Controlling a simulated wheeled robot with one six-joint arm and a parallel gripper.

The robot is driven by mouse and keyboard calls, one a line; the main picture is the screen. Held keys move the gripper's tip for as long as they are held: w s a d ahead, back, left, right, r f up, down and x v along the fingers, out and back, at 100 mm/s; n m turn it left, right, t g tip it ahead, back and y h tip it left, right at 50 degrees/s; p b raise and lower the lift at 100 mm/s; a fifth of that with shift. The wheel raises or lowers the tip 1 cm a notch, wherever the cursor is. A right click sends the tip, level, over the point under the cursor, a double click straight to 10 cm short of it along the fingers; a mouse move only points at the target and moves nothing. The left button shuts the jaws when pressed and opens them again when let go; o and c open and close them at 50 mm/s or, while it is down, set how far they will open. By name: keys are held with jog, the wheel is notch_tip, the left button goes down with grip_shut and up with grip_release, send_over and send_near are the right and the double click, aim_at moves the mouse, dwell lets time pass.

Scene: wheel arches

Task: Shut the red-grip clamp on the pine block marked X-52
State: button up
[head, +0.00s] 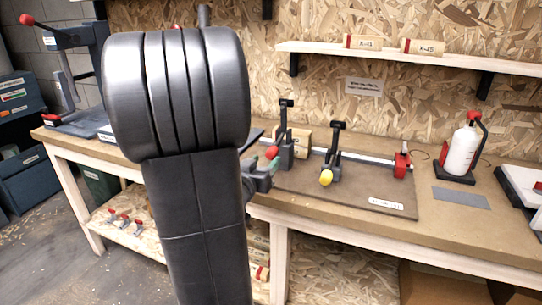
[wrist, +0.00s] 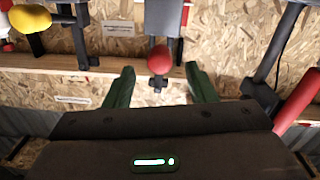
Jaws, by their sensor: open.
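The red-grip clamp (head: 285,140) stands on a dark board on the bench. Its black arm points up, and its red grip (head: 272,152) hangs toward the front. A pine block (head: 305,142) sits just behind it, partly hidden by the clamp; I cannot read its marking. My gripper (head: 267,172) is in front of the clamp, largely hidden behind my arm in the head view. In the wrist view my gripper (wrist: 159,76) is open, its green fingers apart, with the red grip (wrist: 161,59) centred just beyond the fingertips. I see no clear contact.
A yellow-grip clamp (head: 332,160) stands to the right, its arm also upright. A red end stop (head: 402,165) and a white bottle (head: 461,152) are farther right. Marked blocks (head: 422,47) lie on the wall shelf (head: 400,56).

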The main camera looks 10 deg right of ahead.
aim_at(269, 156)
jog(key=x, duration=0.5)
jog(key=shift+w+d, duration=0.1)
jog(key=shift+w, duration=0.05)
grip_shut()
